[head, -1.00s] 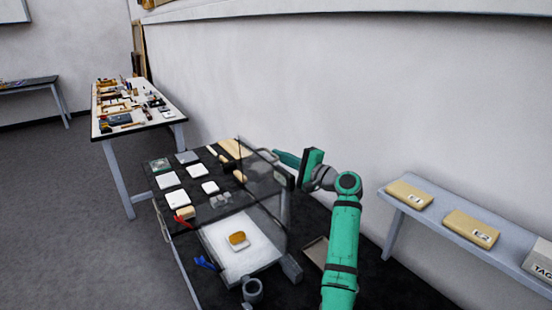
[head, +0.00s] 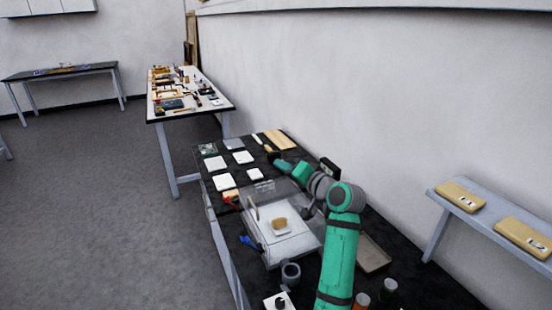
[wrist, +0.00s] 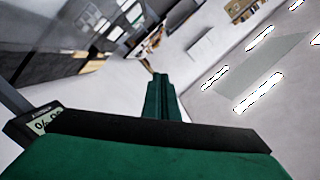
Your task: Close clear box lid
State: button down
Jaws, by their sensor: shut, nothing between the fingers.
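The clear box (head: 268,252) stands on the dark bench, with a white pad (head: 298,240) and a small golden fragment (head: 280,224) inside. Its clear lid (head: 283,193) slants low over the box, with a pale loop-shaped handle (head: 252,209) at its left. I cannot tell whether its edge touches the rim. My gripper (head: 281,166) is shut and empty, just beyond the lid at the back of the bench. In the wrist view its green fingers (wrist: 157,80) are together. My arm hides the box's right side, and contact with the lid is unclear.
White squares (head: 243,157) and wooden pieces (head: 277,139) lie on the bench behind the box. A grey mug (head: 290,273) and blue clamp (head: 249,242) are near its front. A shallow tray (head: 372,254) lies right of my arm. The wall is close behind.

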jog(key=shift+s+a+f+n+h, duration=0.2)
jog(key=shift+s+a+f+n, duration=0.1)
jog(key=shift+a+f+n, duration=0.25)
jog(key=shift+s+a+f+n+h, duration=0.2)
jog(key=shift+s+a+f+n, duration=0.15)
jog(key=shift+a+f, duration=0.35)
jog(key=shift+a+r, duration=0.1)
